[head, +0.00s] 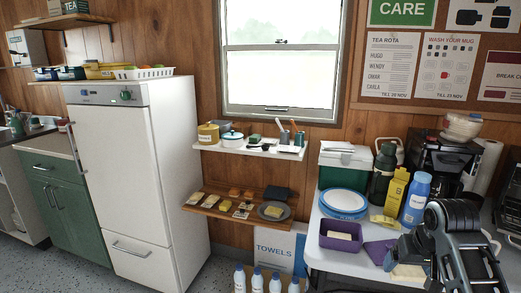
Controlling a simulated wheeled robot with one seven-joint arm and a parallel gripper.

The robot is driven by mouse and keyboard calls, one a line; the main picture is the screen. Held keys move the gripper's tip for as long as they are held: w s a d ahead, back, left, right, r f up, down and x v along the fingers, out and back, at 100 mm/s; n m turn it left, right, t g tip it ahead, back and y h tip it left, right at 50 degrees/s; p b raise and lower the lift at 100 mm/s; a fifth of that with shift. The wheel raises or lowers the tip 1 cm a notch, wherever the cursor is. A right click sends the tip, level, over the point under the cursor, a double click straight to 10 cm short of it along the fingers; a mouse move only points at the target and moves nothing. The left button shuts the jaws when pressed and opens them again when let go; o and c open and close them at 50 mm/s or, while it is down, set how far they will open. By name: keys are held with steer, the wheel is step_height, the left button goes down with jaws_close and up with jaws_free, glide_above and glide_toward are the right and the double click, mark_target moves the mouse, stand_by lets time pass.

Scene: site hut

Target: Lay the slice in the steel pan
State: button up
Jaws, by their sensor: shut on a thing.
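My gripper (412,264) is low at the right, over the white table. It is shut on a pale slice (407,273), which shows just below the jaws and is partly hidden by them. A round grey pan (285,216), which looks like the steel pan, sits at the right end of the lower wooden shelf, left of the table and apart from my gripper. A pale yellowish piece (273,211) lies in it.
The white table (320,259) holds an open purple box (340,243) with a pale piece inside, a purple lid (378,250), a blue-rimmed tub (343,204), bottles and a coffee machine. The wooden shelf (205,208) carries several small items; a white shelf (235,148) hangs above it.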

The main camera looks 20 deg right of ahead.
steer(key=s+a+f+n, duration=0.1)
steer(key=a+f+n, duration=0.1)
steer(key=a+f, duration=0.3)
steer(key=s+a+f+n+y, duration=0.1)
steer(key=a+f, duration=0.4)
steer(key=a, duration=0.7)
steer(key=s+a+f+n+y, duration=0.1)
steer(key=a+f+n, duration=0.1)
steer(key=a+f, duration=0.3)
steer(key=a, duration=0.4)
steer(key=shift+a+f+n+t, duration=0.3)
steer(key=shift+f+t, duration=0.1)
steer(key=shift+d, duration=0.1)
